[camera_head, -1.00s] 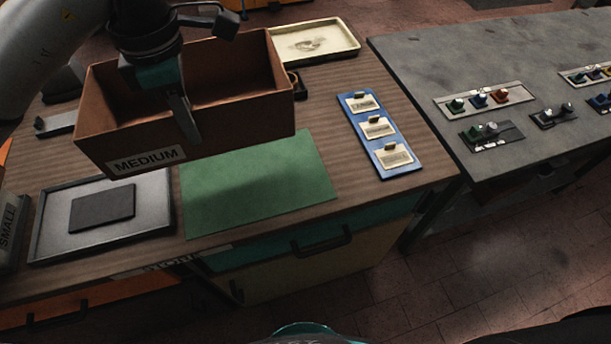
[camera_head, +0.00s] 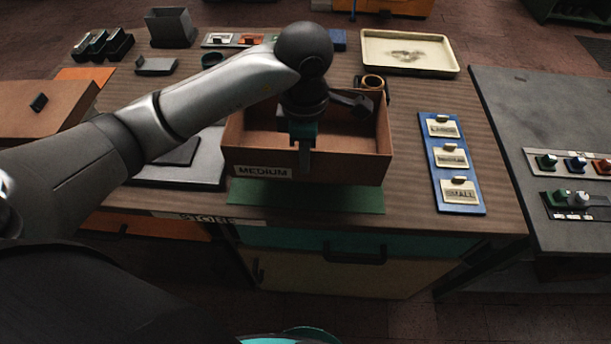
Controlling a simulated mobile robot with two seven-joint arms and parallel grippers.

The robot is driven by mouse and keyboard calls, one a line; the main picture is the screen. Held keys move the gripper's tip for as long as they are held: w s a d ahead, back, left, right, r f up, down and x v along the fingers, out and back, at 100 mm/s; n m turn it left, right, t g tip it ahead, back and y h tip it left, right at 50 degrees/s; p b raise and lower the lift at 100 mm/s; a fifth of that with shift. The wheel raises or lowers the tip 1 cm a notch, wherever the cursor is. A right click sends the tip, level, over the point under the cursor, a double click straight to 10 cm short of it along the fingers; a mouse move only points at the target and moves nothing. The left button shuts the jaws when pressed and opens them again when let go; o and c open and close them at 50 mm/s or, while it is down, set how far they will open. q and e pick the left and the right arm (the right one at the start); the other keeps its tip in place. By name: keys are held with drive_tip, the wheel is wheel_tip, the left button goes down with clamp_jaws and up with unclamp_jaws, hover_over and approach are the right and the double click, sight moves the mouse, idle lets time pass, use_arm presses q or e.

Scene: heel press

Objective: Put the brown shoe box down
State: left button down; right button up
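The brown shoe box (camera_head: 345,168), open at the top and labelled MEDIUM, is over the green mat (camera_head: 300,197) and looks level. The front strip of the mat shows below it. I cannot tell whether the box touches the mat or hangs just above it. My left gripper (camera_head: 304,158) comes down from above and is shut on the box's near wall, one finger outside it. The inner finger is hidden behind the wall. My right gripper is not in view.
A grey tray (camera_head: 205,163) lies left of the box. A blue board (camera_head: 466,195) with several tags lies to the right, with bare wood between. A cream tray (camera_head: 450,68) and a brown ring (camera_head: 373,82) are behind. Another brown box (camera_head: 60,125) is far left.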

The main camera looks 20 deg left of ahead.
sight(305, 180)
use_arm(q)
drive_tip(key=shift+f, duration=3.1)
drive_tip(key=shift+f, duration=0.1)
drive_tip(key=shift+f+b, duration=0.15)
drive_tip(key=shift+b, duration=0.2)
drive_tip(key=c, duration=1)
unclamp_jaws()
drive_tip(key=shift+c, duration=0.2)
drive_tip(key=shift+r, duration=0.2)
wheel_tip(305, 180, up, 12)
drive_tip(key=shift+r+p, duration=0.1)
drive_tip(key=shift+p, duration=0.2)
